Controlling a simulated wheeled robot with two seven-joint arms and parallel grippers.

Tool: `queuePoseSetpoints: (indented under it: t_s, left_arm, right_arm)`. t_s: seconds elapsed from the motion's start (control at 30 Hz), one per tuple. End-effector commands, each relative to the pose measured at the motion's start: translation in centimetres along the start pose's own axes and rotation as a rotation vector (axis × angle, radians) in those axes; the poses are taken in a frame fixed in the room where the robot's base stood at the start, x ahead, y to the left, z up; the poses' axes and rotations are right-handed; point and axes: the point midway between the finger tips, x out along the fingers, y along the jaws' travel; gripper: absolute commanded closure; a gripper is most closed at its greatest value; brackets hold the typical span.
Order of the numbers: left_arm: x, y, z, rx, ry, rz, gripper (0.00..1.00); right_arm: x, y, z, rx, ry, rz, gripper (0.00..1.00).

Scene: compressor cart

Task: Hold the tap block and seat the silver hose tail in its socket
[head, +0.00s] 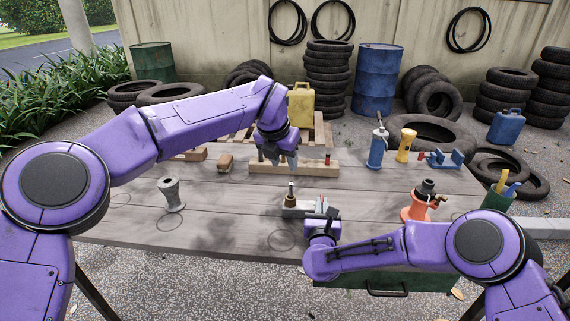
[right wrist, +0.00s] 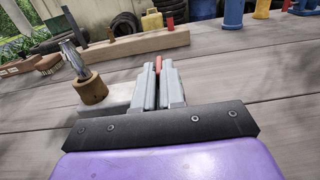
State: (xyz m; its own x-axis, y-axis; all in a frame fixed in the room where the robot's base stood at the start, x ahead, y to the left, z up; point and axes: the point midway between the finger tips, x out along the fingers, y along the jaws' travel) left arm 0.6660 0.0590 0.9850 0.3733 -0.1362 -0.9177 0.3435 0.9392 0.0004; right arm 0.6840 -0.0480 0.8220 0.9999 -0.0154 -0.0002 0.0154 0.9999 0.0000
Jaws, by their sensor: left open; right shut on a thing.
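The grey tap block (head: 298,208) lies near the front middle of the table; it also shows in the right wrist view (right wrist: 118,97). Its brass socket (right wrist: 91,90) faces up. The silver hose tail (right wrist: 73,59) stands in the socket's mouth, and its top shows in the head view (head: 291,187). I cannot tell how deep it sits. My right gripper (head: 321,212) is shut on the tap block's right end, with a red part (right wrist: 158,65) between its fingers (right wrist: 158,82). My left gripper (head: 284,162) is open and empty, above and behind the hose tail.
A wooden rack (head: 310,168) with a red peg stands behind the block. A grey spool-shaped piece (head: 171,194) stands left; an orange fitting (head: 420,203) stands right. A blue bottle (head: 377,149) and yellow piece (head: 405,146) stand back right. The table's front left is clear.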

Motion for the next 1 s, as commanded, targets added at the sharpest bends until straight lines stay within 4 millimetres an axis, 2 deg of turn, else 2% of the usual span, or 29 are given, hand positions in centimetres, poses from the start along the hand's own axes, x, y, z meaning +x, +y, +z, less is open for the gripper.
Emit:
queuePoseSetpoints:
  t_s: [0.17, 0.2, 0.27, 0.53, 0.63, 1.0]
  left_arm:
    - [0.0, 0.0, 0.0, 0.000, 0.000, 0.000, 0.58]
    - [0.0, 0.0, 0.0, 0.000, 0.000, 0.000, 0.58]
    - [0.1, 0.0, 0.0, 0.000, 0.000, 0.000, 0.58]
    - [0.1, 0.0, 0.0, 0.000, 0.000, 0.000, 0.58]
    - [0.1, 0.0, 0.0, 0.000, 0.000, 0.000, 0.58]
    - [0.1, 0.0, 0.0, 0.000, 0.000, 0.000, 0.58]
  right_arm:
    - [0.0, 0.0, 0.1, 0.000, -0.001, 0.000, 1.00]
    - [0.0, 0.0, 0.1, 0.000, -0.001, 0.000, 0.78]
    - [0.0, 0.0, 0.0, 0.000, -0.001, 0.000, 0.61]
    - [-0.1, 0.0, 0.0, 0.000, 0.000, 0.000, 0.61]
    - [-0.8, 0.1, 0.0, 0.000, 0.000, 0.001, 0.61]
    - [-9.6, 0.0, 0.0, -0.001, 0.001, 0.003, 0.61]
